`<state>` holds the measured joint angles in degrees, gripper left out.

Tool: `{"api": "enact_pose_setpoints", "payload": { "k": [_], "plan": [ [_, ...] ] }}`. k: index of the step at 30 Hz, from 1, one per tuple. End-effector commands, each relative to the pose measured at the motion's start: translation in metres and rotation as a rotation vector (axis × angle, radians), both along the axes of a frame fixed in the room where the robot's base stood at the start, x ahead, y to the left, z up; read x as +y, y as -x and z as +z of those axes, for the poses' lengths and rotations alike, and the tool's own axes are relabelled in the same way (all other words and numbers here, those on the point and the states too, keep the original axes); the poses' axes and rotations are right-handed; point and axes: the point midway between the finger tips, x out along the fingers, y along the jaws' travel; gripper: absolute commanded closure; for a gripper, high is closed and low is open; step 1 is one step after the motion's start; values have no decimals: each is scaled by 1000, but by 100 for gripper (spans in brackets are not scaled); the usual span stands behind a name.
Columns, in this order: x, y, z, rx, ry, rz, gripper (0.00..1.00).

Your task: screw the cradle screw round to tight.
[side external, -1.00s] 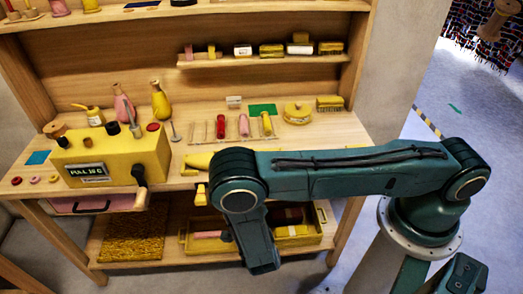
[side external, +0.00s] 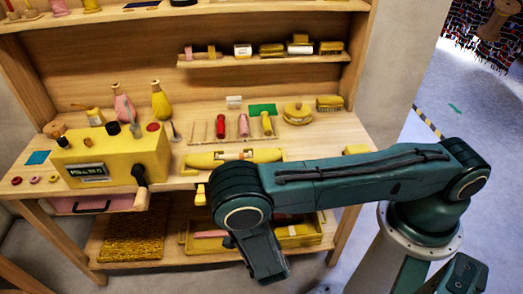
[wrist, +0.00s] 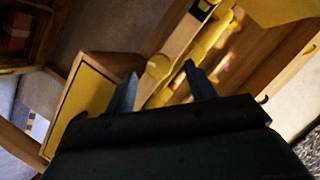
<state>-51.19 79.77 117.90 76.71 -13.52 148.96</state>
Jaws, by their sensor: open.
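In the wrist view a round yellow knob (wrist: 158,66), which looks like the cradle screw, shows between and beyond my gripper's fingertips (wrist: 157,73). The two dark blue fingers stand apart with nothing between them; the knob looks clear of them. In the side external view a long yellow cradle (side external: 205,161) with a yellow roll in it lies near the bench's front edge. My arm hangs in front of the bench, and my fingertips cannot be made out there. I cannot surely pick out the screw in that view.
A yellow machine box (side external: 107,160) with a crank stands at the left of the bench (side external: 330,135). Upright pegs with spools stand behind the cradle. A yellow tray (side external: 325,240) sits on the lower shelf behind my arm.

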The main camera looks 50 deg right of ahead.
Motion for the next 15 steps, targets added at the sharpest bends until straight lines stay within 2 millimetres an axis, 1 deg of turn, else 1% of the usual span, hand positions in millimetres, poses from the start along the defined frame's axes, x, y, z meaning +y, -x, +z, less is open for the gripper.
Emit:
{"api": "enact_pose_setpoints", "payload": {
  "k": [6,15],
  "plan": [
    [13,21,7,1,0,4,45],
    [23,40,13,-1,-1,1,45]
  ]
}}
